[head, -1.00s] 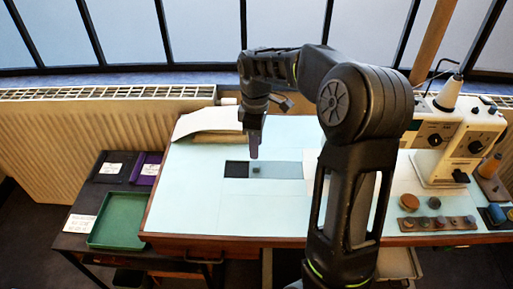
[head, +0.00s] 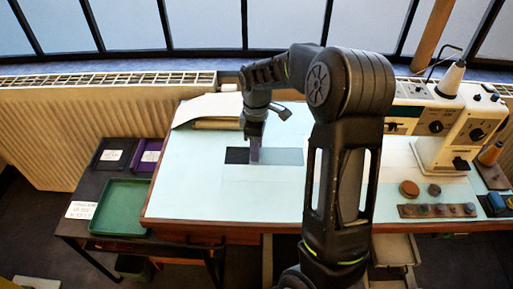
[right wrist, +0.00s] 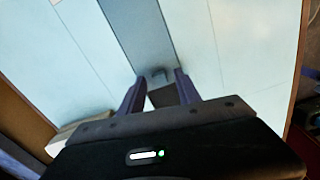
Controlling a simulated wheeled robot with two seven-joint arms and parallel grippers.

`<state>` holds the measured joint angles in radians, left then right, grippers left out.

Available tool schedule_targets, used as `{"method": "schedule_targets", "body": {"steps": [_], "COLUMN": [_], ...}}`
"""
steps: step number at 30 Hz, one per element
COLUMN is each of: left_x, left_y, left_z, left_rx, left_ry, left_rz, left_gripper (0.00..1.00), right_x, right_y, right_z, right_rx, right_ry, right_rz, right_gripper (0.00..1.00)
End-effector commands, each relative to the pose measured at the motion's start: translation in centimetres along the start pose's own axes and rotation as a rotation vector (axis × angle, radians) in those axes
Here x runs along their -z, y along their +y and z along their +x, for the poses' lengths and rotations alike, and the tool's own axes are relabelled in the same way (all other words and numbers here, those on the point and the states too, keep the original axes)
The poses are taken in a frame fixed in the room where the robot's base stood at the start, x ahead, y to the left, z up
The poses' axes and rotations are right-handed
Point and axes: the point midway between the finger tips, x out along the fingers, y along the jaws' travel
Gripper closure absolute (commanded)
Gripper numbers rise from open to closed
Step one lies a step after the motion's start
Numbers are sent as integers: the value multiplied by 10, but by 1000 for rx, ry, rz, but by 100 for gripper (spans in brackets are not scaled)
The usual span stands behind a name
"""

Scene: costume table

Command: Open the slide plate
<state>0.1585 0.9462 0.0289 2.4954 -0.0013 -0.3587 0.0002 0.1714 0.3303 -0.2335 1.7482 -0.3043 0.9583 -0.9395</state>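The slide plate (head: 284,156) is a grey strip set in the pale blue tabletop. A dark opening (head: 237,155) shows at its left end. My right gripper (head: 254,158) points down over the plate's left end, hiding its small knob in the head view. In the right wrist view the plate (right wrist: 140,28) runs up and away, and the small grey knob (right wrist: 157,75) shows near its end. The two purple-grey fingers (right wrist: 159,82) are apart, one on each side of the knob; contact cannot be told. My left gripper is not in view.
A sewing machine (head: 455,130) stands at the right, with a strip of several round pieces (head: 437,210) before it. A green tray (head: 122,207) lies on the dark side table at left. A cloth roll (head: 208,110) lies at the back left. The tabletop around the plate is clear.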

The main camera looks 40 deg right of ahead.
Motion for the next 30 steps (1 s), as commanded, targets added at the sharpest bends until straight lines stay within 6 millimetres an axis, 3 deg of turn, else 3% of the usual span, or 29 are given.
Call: {"method": "schedule_targets", "body": {"steps": [10,25,30], "left_x": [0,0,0], "left_y": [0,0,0], "left_z": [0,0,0], "left_rx": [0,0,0], "left_ry": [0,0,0], "left_rz": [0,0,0], "left_gripper": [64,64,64], "right_x": [0,0,0], "right_y": [0,0,0], "right_z": [6,6,6], "right_rx": [0,0,-1], "right_ry": [0,0,0], "right_rz": [0,0,0], "right_gripper": [60,100,100]}}
